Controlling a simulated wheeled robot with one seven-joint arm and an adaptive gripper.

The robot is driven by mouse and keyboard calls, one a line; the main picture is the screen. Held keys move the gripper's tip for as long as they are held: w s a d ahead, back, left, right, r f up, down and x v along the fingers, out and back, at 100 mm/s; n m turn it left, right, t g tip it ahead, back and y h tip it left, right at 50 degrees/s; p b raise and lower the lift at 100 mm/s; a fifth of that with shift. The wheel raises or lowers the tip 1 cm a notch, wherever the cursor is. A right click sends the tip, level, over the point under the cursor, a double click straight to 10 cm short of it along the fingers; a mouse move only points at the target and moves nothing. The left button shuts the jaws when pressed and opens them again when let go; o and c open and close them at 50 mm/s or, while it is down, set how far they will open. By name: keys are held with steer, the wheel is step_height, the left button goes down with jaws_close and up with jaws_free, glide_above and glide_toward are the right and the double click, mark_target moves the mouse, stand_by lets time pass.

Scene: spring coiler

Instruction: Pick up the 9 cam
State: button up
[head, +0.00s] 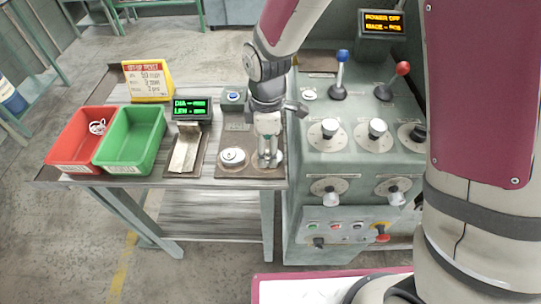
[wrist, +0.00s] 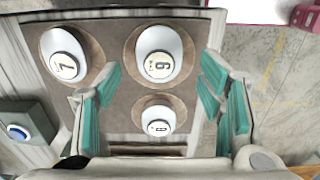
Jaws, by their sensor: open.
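My gripper (head: 267,152) points down over the brown cam board (head: 222,168) on the bench, and its fingers are open. In the wrist view the teal finger pads of my gripper (wrist: 161,78) show on either side of a white oval cam (wrist: 158,40). Its digit reads as 9 or 6 depending on the way up, and I take it as the 9 cam. A cam marked 7 (wrist: 66,45) lies to its left, and a smaller cam (wrist: 152,113) with a hard-to-read digit lies below it. In the head view my gripper partly hides the right-hand cam; the left cam (head: 232,155) is clear.
A red bin (head: 72,164) holding a small coil and an empty green bin (head: 128,164) stand left on the bench. A green-lettered display (head: 192,108) and a yellow ticket stand (head: 150,80) are behind. The control cabinet (head: 350,150) with knobs and levers rises close right of my gripper.

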steer(key=shift+f, duration=1.3)
steer(key=c, duration=1.4)
steer(key=shift+o, duration=0.2)
steer(key=shift+r, duration=0.15)
